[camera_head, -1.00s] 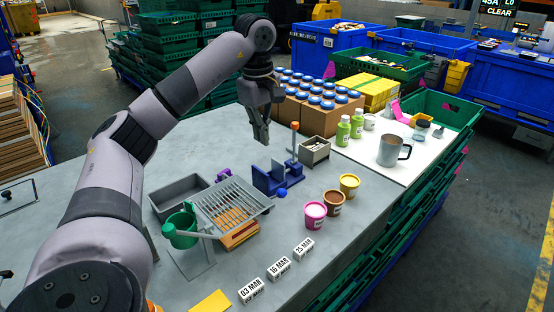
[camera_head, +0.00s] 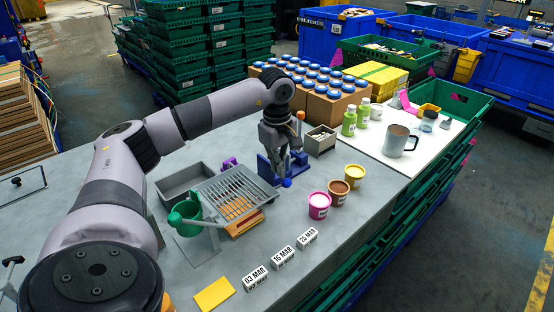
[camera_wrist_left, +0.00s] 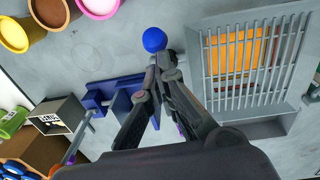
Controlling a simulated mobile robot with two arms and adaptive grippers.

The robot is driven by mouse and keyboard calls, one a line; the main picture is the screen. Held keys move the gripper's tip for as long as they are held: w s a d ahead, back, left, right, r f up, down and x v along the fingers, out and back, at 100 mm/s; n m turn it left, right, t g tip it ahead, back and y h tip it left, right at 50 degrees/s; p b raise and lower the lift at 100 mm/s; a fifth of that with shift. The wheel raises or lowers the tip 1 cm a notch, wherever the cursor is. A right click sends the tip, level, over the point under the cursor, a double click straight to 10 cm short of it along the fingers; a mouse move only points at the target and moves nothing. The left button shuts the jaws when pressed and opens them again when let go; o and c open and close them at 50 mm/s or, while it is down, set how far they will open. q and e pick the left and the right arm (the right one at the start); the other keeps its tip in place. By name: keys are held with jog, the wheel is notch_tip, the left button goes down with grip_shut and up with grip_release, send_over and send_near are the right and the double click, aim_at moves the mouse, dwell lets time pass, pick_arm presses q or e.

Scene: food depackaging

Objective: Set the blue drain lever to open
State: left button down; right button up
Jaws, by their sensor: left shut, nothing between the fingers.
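The blue drain lever shows as a round blue knob (camera_head: 286,183) at the right side of the slatted grate, close to the blue fixture (camera_head: 266,172). In the left wrist view the knob (camera_wrist_left: 154,40) lies just beyond my fingertips, and a short grey stem is partly hidden by them. My left gripper (camera_head: 284,170) points down over the knob, fingers shut and empty; in the wrist view its tips (camera_wrist_left: 160,62) are close to the stem. I cannot tell whether they touch it. My right gripper is not in view.
The metal grate (camera_head: 232,196) sits left of the knob, with a green cup (camera_head: 184,214) and grey tray (camera_head: 182,184) beyond. Pink, brown and yellow tubs (camera_head: 338,194) stand to the right. A small grey bin (camera_head: 321,143) is behind. The counter in front holds date blocks (camera_head: 283,258).

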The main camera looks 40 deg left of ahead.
pick_arm(q)
jog(key=shift+d+f+b, duration=0.35)
jog(key=shift+d+f, duration=0.15)
jog(key=shift+d, duration=0.05)
jog(key=shift+d+r, duration=0.2)
jog(key=shift+d, duration=0.35)
jog(key=shift+a, duration=0.15)
jog(key=shift+a+r, duration=0.1)
jog(key=shift+a, duration=0.05)
jog(key=w+a+r+g, duration=0.1)
jog(key=w+a+r, duration=0.15)
jog(key=r, duration=1.05)
notch_tip(320, 180, down, 13)
jog(key=s+d, duration=0.1)
jog(key=d, duration=0.1)
jog(key=shift+g, duration=0.3)
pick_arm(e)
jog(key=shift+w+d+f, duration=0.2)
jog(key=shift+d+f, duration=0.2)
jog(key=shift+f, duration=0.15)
